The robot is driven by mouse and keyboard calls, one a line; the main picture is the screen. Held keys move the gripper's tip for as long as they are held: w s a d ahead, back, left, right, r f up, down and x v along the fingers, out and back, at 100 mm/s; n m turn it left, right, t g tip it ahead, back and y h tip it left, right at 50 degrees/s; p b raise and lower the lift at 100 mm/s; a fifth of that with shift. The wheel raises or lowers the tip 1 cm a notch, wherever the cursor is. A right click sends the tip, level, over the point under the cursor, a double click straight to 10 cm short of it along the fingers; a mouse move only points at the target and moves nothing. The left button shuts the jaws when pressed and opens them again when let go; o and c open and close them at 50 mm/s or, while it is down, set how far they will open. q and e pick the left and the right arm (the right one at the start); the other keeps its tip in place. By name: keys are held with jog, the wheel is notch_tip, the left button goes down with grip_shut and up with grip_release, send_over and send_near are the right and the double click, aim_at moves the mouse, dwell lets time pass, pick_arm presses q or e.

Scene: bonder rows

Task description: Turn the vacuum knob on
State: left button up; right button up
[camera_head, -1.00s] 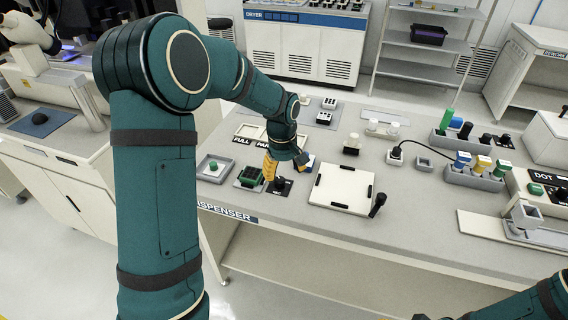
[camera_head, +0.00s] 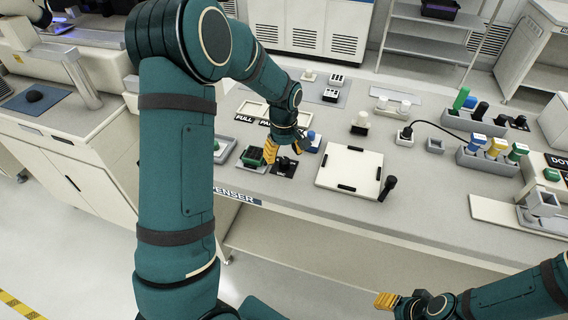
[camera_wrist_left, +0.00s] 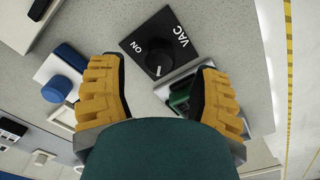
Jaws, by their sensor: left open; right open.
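The vacuum knob is a black dial (camera_wrist_left: 155,58) on a square black plate marked VAC and ON, in the left wrist view. Its white mark points to the lower right in that view, away from the word ON. In the head view the knob (camera_head: 284,167) sits near the bench's front edge. My left gripper (camera_head: 284,152) is over the knob, fingers pointing down. In the left wrist view its two yellow fingers (camera_wrist_left: 157,85) are apart, one on each side below the dial, with nothing between them. My right gripper (camera_head: 388,300) is low, in front of the bench, and empty.
A white plate with black clips (camera_head: 350,167) and a black handle (camera_head: 388,187) lie to the right.

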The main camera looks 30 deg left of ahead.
aim_at(284, 159)
pick_arm(q)
jog(key=shift+f+b, duration=0.3)
jog(key=shift+f, duration=1.55)
grip_shut()
